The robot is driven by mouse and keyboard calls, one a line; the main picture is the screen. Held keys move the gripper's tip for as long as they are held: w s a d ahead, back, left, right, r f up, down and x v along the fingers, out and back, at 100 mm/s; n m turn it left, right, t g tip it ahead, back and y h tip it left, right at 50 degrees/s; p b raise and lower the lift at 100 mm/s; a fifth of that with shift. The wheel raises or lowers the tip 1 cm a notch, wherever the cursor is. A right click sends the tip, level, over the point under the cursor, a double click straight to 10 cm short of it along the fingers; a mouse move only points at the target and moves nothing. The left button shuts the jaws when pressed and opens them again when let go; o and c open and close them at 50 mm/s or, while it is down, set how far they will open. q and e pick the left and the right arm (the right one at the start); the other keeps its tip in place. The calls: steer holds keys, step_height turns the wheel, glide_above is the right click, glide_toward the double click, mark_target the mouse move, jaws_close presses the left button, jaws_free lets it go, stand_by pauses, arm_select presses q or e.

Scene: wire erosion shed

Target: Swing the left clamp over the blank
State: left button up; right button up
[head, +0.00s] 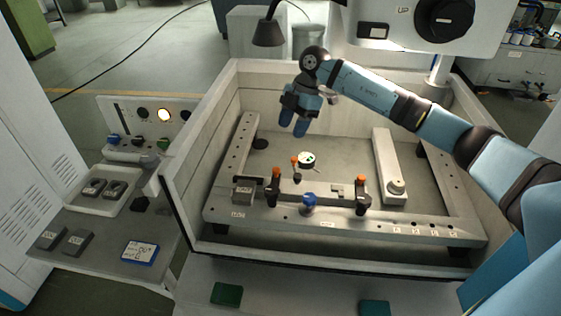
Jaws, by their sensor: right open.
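The left clamp (275,187) is a dark upright post with an orange top, on the front rail of the grey frame (420,226) inside the tank. A similar right clamp (361,194) stands farther right on this rail. A flat pale grey piece lies between them, probably the blank (318,190); its edges are hard to tell from the rail. I cannot tell whether the left clamp's arm lies over it. My right gripper (294,124) is open and empty, pointing down above the back of the tank, apart from the clamps. My left gripper is not in view.
A blue knob (309,201), a grey block (243,190) and a round white dial (307,159) sit near the clamps. The tank's wall (190,211) surrounds the frame. A machine head (425,22) hangs behind. A side shelf (100,250) at left holds small parts below a control panel (150,118).

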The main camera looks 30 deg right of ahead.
mark_target(277, 168)
steer(key=p+x, duration=0.2)
steer(key=x, duration=0.9)
steer(key=shift+a, duration=0.15)
steer(key=shift+a+f, duration=0.2)
steer(key=shift+f, duration=0.5)
jaws_close()
